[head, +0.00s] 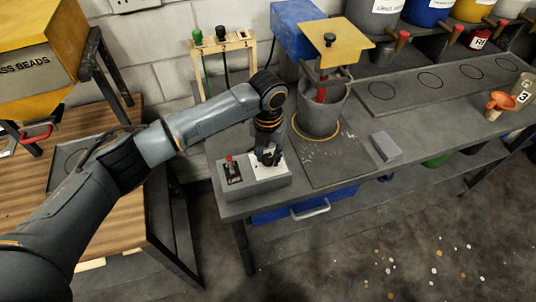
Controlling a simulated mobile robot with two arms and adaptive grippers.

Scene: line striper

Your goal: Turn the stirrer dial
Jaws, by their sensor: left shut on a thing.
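A grey control box (262,187) sits at the front left corner of the grey bench. It has a red-tipped lever switch (231,168) on its left and a white panel on its right. My left gripper (270,158) points down at the white panel and is shut on a small part there. That part, likely the stirrer dial, is hidden by the fingers. The stirrer stands behind, with a yellow top plate (325,42) and a red shaft (320,92) reaching into a grey bucket (318,117). My right gripper does not show.
A grey block (385,147) lies on the bench right of the bucket. An orange funnel (500,101) stands at the far right. A wooden rack (224,48) with hanging tools is behind my arm. The wooden table (100,190) is at the left. Bench space around the block is clear.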

